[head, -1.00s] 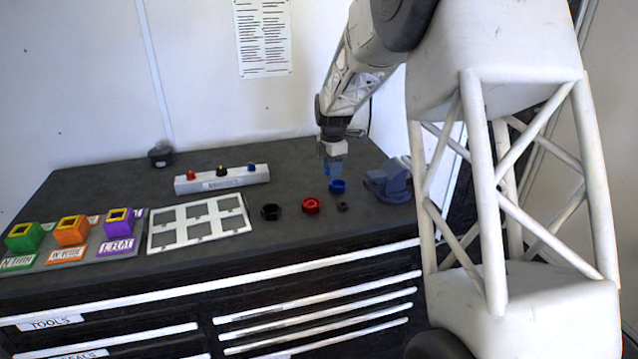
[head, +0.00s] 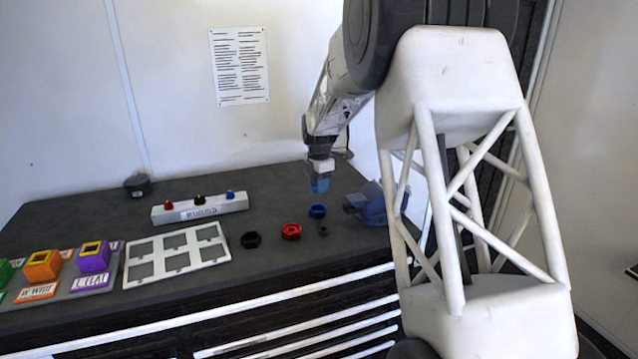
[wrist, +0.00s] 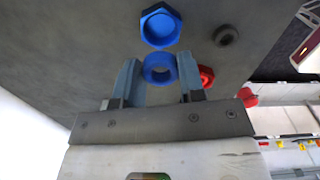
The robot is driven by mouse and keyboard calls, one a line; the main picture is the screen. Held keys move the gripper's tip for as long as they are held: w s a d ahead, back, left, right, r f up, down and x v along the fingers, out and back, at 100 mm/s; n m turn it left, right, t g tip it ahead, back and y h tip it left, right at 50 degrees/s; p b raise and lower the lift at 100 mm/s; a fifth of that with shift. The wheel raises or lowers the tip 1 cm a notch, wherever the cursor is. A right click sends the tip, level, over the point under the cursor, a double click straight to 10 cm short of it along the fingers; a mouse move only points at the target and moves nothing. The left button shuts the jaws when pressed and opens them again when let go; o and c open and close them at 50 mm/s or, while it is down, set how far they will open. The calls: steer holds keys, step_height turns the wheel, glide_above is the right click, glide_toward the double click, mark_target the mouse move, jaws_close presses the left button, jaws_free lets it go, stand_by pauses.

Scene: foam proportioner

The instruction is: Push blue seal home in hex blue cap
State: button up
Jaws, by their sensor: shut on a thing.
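The blue seal (wrist: 160,68) is a round blue ring held between the two blue-grey fingers of my gripper (wrist: 157,80) in the wrist view. In the head view my gripper (head: 320,186) hangs fingers-down above the counter, over the hex blue cap (head: 317,211); the seal cannot be made out there. The cap rests on the counter. In the wrist view the cap (wrist: 160,26) lies beyond the fingertips with its round recess facing up. The seal is apart from it, and the recess looks empty.
Nearby on the counter (head: 285,265) are a small dark ring (head: 323,231), a red hex cap (head: 291,232) and a black hex cap (head: 251,240). A blue vise-like block (head: 372,204) stands right of the cap. A white frame tray (head: 176,252) and a rack (head: 200,207) lie left.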

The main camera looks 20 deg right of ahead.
steer(key=shift+f, duration=3.1)
steer(key=o, duration=1.3)
steer(key=shift+r, duration=3)
